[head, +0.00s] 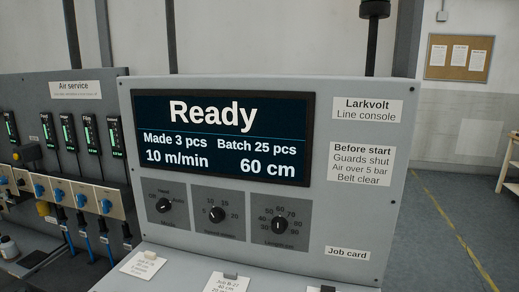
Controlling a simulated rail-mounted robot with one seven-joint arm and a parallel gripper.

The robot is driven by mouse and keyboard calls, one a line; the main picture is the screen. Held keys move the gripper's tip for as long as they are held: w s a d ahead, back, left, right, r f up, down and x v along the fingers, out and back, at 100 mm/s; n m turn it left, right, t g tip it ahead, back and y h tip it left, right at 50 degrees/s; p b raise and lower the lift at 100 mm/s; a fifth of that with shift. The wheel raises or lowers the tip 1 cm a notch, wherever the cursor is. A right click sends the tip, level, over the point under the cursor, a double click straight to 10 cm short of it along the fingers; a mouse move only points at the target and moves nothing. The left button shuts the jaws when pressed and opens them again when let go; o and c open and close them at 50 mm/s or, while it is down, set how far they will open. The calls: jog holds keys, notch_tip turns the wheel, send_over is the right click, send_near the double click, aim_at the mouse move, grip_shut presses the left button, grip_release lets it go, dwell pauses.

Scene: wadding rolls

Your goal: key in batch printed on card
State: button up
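The Larkvolt line console (270,89) faces me. Its screen (222,138) reads "Ready", "Made 3 pcs", "Batch 25 pcs", "10 m/min" and "60 cm". Below the screen are a left mode knob (165,205), a middle knob (217,214) and a right knob (280,225). A "Job card" label (347,253) is at lower right. No keypad shows. My gripper is not in view.
An "Air service" panel (85,90) with gauges and blue knobs stands at left. A "Before start" notice (361,165) lists guards shut, air over 5 bar, belt clear. Open floor (445,215) with a yellow line lies at right, near a shelf edge (510,165).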

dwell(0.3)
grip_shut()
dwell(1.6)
